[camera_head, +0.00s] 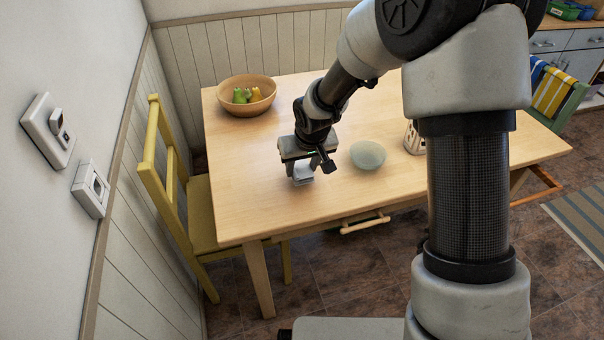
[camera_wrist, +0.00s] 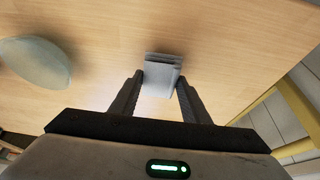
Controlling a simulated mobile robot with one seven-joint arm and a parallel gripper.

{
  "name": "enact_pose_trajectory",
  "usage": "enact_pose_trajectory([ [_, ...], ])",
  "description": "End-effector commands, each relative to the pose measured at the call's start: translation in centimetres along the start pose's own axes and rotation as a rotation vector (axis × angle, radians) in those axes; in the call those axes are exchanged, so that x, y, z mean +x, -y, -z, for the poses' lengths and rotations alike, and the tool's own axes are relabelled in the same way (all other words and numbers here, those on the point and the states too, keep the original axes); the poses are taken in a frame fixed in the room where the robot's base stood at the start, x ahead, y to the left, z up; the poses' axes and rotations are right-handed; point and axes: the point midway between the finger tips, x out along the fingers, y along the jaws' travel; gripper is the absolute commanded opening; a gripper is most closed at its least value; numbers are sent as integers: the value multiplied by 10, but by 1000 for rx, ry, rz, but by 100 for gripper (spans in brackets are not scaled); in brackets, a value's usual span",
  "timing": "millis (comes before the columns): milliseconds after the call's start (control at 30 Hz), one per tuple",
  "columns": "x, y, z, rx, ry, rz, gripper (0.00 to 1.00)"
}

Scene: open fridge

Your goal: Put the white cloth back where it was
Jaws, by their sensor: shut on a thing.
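The white cloth (camera_wrist: 161,77) is a small folded, pale stack between the two fingers of my gripper (camera_wrist: 160,90) in the wrist view. My gripper is shut on it. In the head view my gripper (camera_head: 303,178) points down over the left front part of the wooden table (camera_head: 240,205). The white cloth (camera_head: 302,174) shows just under the fingers there. I cannot tell whether it touches the tabletop.
A pale green-grey rounded object (camera_head: 368,155) lies on the table right of my gripper. A wooden bowl (camera_head: 247,96) with green and yellow contents stands at the back left. A white holder (camera_head: 413,138) stands farther right. A yellow chair (camera_head: 190,200) is at the left edge.

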Motion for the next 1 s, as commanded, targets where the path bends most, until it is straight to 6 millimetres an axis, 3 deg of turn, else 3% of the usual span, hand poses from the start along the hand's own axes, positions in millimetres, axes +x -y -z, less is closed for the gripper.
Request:
enact_pose_trajectory([
  [100, 18, 0, -8, -1, 3, 0, 24],
  [500, 24, 0, -10, 0, 1, -1, 24],
  [533, 22, 0, -9, 0, 1, -1, 47],
  [600, 22, 0, -9, 0, 1, -1, 59],
  [1000, 15, 0, -7, 0, 0, -1, 61],
])
